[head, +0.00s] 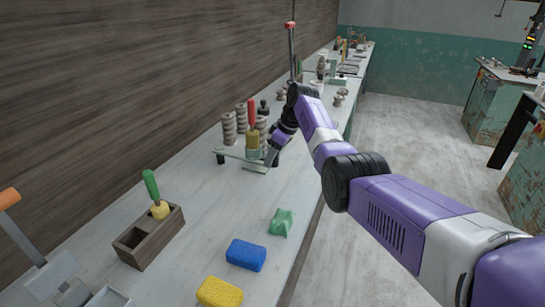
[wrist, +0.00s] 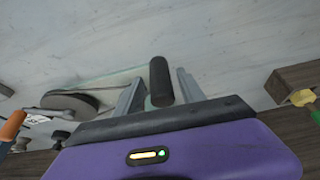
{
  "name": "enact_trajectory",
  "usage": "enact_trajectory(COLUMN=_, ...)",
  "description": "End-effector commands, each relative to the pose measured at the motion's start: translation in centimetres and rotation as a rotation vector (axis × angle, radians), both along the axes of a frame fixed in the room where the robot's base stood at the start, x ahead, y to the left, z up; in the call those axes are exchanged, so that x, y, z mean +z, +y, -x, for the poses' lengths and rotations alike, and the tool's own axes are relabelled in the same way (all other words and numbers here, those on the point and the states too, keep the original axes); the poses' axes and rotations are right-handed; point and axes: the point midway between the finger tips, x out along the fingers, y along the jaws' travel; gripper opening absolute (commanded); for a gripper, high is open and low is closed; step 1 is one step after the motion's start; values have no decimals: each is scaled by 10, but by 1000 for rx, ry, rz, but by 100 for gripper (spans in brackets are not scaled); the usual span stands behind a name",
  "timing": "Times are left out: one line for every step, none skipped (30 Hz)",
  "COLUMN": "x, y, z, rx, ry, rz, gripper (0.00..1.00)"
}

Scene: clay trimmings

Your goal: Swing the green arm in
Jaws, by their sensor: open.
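The green arm (head: 236,153) is a pale green flat bar on the worktop, beside the wall-side stacks. A black upright grip (head: 220,158) shows at its left end. In the wrist view, a pale green strip (wrist: 112,80) lies left of my fingers, and a black cylinder (wrist: 160,82) appears in the gap between them. My gripper (head: 268,152) is over the bar's right part in the head view. Its jaws (wrist: 160,90) are open in the wrist view; I cannot tell whether either finger touches the cylinder.
A red-handled tool (head: 252,113) and ribbed grey stacks (head: 229,128) stand close to my gripper. A wooden box (head: 148,250) holds a green-handled tool (head: 151,185). A blue sponge (head: 246,255), yellow sponge (head: 219,292) and green lump (head: 281,222) lie nearer. The worktop between is clear.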

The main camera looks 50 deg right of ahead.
Motion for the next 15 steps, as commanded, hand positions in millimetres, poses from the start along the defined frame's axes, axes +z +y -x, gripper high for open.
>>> enact_trajectory(x=0, y=1, z=0, rx=1, ry=0, rz=-1, gripper=47)
enact_trajectory(x=0, y=1, z=0, rx=1, ry=0, rz=-1, gripper=47)
enact_trajectory(x=0, y=1, z=0, rx=1, ry=0, rz=-1, gripper=47)
enact_trajectory(x=0, y=1, z=0, rx=1, ry=0, rz=-1, gripper=47)
enact_trajectory(x=0, y=1, z=0, rx=1, ry=0, rz=-1, gripper=47)
enact_trajectory(x=0, y=1, z=0, rx=1, ry=0, rz=-1, gripper=47)
enact_trajectory(x=1, y=1, z=0, rx=1, ry=0, rz=-1, gripper=47)
enact_trajectory(x=3, y=0, z=1, rx=1, ry=0, rz=-1, gripper=47)
enact_trajectory(x=5, y=0, z=2, rx=1, ry=-1, rz=0, gripper=47)
enact_trajectory(x=9, y=-1, z=3, rx=1, ry=-2, rz=0, gripper=47)
enact_trajectory(x=12, y=-1, z=4, rx=1, ry=-1, rz=0, gripper=47)
enact_trajectory(x=17, y=-2, z=6, rx=1, ry=-2, rz=1, gripper=47)
enact_trajectory(x=21, y=-2, z=8, rx=0, ry=-2, rz=0, gripper=47)
enact_trajectory(x=26, y=-3, z=10, rx=-1, ry=-2, rz=1, gripper=47)
enact_trajectory(x=32, y=-4, z=13, rx=-1, ry=-2, rz=1, gripper=47)
